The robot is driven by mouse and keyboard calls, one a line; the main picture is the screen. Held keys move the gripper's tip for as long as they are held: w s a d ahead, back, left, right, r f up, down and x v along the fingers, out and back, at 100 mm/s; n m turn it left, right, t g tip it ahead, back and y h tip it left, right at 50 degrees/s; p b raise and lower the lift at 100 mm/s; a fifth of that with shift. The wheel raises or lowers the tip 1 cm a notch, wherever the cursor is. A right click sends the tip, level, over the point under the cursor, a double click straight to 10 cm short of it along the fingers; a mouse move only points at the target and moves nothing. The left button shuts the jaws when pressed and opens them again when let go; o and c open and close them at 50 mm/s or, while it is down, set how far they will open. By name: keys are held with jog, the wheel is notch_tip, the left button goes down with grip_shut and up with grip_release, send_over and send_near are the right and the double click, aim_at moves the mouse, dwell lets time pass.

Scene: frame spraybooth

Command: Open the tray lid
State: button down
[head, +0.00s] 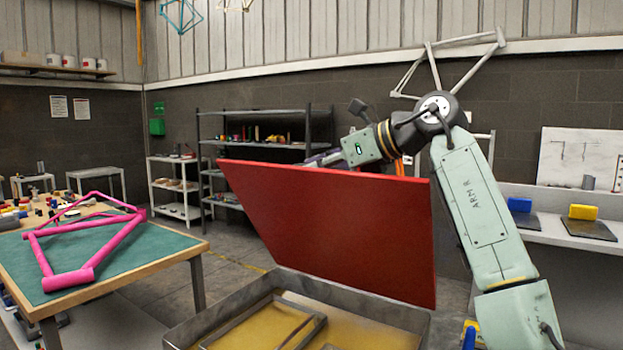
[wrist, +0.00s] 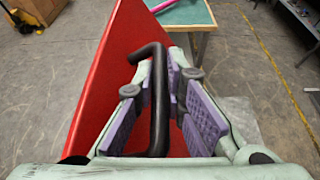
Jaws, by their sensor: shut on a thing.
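The red tray lid (head: 335,225) stands raised and steeply tilted above the grey metal tray (head: 225,308). Yellowish liquid or lining and a frame-like grey piece show inside the tray. In the wrist view the lid (wrist: 112,70) carries a black bent bar handle (wrist: 159,110). My gripper (wrist: 172,88) has its purple-padded fingers on either side of this handle and is shut on it. In the head view my gripper (head: 320,159) is at the lid's far side, near its top edge, partly hidden by the lid. The handle is hidden there.
A green-topped table (head: 140,255) with a pink bicycle frame (head: 75,270) stands at left. Shelves (head: 255,150) stand behind the lid. A bench (head: 560,232) with yellow and blue blocks is at right. Open floor lies between table and tray.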

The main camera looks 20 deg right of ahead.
jog(key=shift+w+d+r, duration=0.2)
jog(key=shift+w+d, duration=0.2)
jog(key=shift+d, duration=0.15)
jog(key=c, duration=1.7)
grip_release()
jog(key=shift+o, duration=0.2)
